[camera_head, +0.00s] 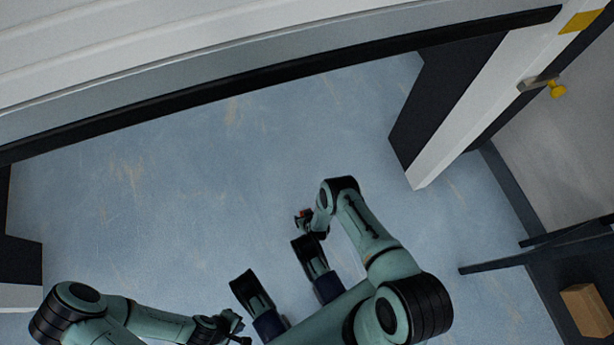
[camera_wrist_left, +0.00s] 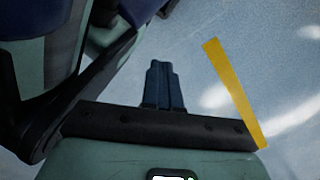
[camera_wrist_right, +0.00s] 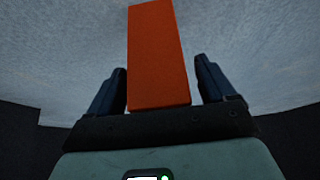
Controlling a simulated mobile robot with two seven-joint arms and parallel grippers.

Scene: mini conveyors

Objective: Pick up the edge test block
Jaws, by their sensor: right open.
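An orange-red block (camera_wrist_right: 158,55), which I take for the edge test block, lies between the spread fingers of my right gripper (camera_wrist_right: 160,85) in the right wrist view. A narrow gap shows beside it, and I cannot tell what supports it. In the head view only a small red patch of it (camera_head: 304,214) shows at my right gripper (camera_head: 301,222). My left gripper (camera_wrist_left: 162,82) is shut and empty, its fingers together in the left wrist view. It hangs low in the head view (camera_head: 243,328), apart from the block.
A brown box (camera_head: 588,310) sits at the lower right, near a dark bar (camera_head: 535,255). A long white structure with a black edge (camera_head: 250,88) spans the top. A white and black post (camera_head: 455,125) stands right. Blue floor (camera_head: 170,200) is clear between.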

